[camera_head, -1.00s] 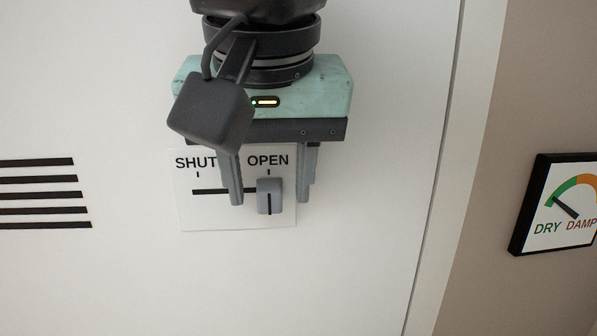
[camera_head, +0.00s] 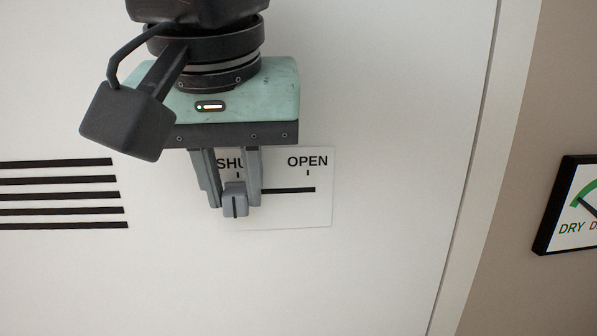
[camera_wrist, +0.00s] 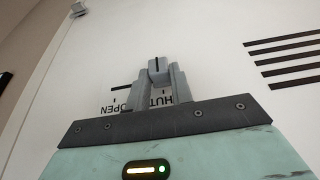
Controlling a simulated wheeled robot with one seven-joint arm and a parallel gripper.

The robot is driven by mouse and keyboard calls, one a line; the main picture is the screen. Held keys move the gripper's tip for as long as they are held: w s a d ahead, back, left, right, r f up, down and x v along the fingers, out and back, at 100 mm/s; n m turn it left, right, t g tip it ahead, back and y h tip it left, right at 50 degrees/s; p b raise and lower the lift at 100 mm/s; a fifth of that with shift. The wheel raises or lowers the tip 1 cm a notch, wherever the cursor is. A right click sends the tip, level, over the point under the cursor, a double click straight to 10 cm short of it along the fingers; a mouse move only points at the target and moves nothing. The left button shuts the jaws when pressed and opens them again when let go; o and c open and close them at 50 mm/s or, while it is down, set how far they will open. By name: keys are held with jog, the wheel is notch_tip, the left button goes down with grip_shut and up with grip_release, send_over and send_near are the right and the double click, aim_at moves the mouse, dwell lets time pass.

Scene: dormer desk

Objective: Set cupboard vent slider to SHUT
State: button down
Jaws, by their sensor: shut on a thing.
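The vent slider is a small grey knob (camera_head: 235,200) with a dark centre line, on a white plate (camera_head: 300,214) marked SHUT at the left and OPEN at the right. The knob stands at the left end of the dark slot (camera_head: 290,190), below the SHUT mark. My gripper (camera_head: 232,204) is shut on the knob, one finger on each side of it. The left finger partly covers the plate's left edge and the right finger hides part of the word SHUT. The wrist view also shows the knob (camera_wrist: 158,68) between my fingertips.
Dark horizontal vent slots (camera_head: 60,194) lie to the left on the white cupboard front (camera_head: 390,120). At the right, past the cupboard's edge, a DRY/DAMP dial (camera_head: 575,208) hangs on a beige wall. The white front around the plate is clear.

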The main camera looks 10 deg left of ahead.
jog(key=c, duration=1.2)
grip_release()
jog(key=shift+a, duration=0.15)
jog(key=shift+s+r, duration=0.1)
jog(key=b+v, duration=0.1)
jog(key=v, duration=1.6)
jog(key=shift+s, duration=0.15)
jog(key=shift+r, duration=0.1)
